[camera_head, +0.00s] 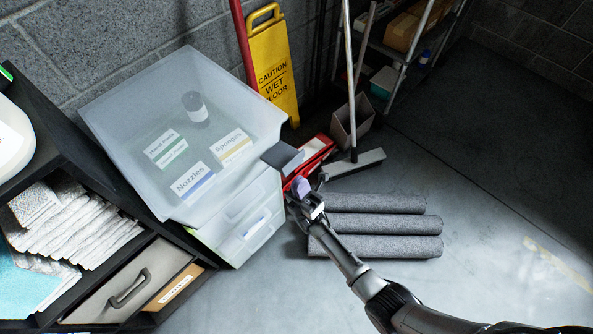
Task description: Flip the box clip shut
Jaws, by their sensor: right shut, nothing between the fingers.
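The translucent plastic box (120,110) sits at the left, on top of another translucent container (255,215). A dark grey clip (283,157) sticks outward from the box's right edge, apart from the box wall at its outer end. My right gripper (301,187) is shut and empty, just below and slightly right of the clip. A small purple patch shows at its tip; I cannot tell what it is. I cannot tell whether the fingertips touch the clip. My left gripper is not in view.
A black shelf (92,172) with folded cloths stands at the left. Rolled grey mats (390,246) lie behind my right arm. A red item (312,157), a broom head (354,164) and a yellow caution sign (270,65) stand beyond. Floor at the right is clear.

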